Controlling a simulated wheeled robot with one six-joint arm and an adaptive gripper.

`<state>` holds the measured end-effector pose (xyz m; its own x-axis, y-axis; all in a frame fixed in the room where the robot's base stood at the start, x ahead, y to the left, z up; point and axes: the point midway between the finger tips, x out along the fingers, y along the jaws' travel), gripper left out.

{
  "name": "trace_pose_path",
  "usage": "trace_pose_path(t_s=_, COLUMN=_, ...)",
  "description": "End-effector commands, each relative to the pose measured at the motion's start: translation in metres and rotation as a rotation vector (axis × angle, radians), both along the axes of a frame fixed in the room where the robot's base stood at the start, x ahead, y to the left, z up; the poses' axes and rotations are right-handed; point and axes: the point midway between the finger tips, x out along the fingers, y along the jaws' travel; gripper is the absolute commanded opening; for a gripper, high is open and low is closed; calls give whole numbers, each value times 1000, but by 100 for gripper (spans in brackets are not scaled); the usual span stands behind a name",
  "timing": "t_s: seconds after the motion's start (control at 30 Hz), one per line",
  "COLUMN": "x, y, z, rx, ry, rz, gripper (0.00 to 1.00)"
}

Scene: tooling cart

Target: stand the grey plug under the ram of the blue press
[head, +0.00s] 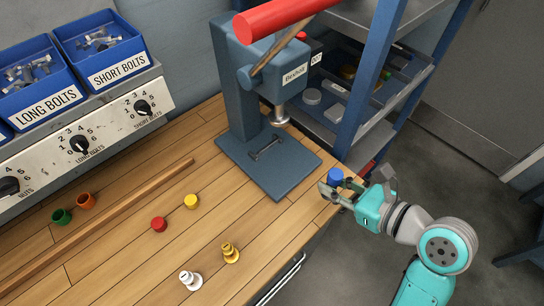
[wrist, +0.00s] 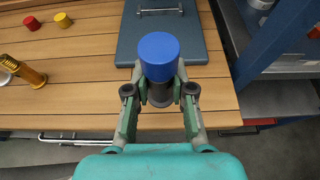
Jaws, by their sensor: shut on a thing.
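My gripper (head: 334,188) is shut on a grey plug with a blue top, held upright off the right front edge of the bench. In the wrist view the blue top (wrist: 158,55) stands above the fingers, and a grey body (wrist: 160,94) shows between them. The blue top also shows in the head view (head: 335,174). The blue press (head: 236,95) stands left of and behind my gripper. Its silver ram (head: 279,116) hangs above the base plate (head: 283,179), which has a small bar handle (head: 266,148) lying on it. The space under the ram looks empty.
Red (head: 159,224), yellow (head: 191,202), green (head: 62,216) and orange (head: 86,200) caps lie further left. A shelf rack (head: 370,90) stands right of the press. The press's red lever (head: 280,17) overhangs.

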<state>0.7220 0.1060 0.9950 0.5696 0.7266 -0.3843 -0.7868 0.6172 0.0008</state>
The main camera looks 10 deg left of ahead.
Motion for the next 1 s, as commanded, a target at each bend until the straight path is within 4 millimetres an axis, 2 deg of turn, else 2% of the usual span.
trace_pose_path(t_s=0.63, x=85, y=111, z=1, rx=1, ry=-3, rz=4, gripper=0)
trace_pose_path(t_s=0.8, x=99, y=127, z=1, rx=1, ry=-3, rz=1, gripper=0)
trace_pose_path(t_s=1.0, x=102, y=130, z=-7, rx=1, ry=1, rz=0, gripper=0)
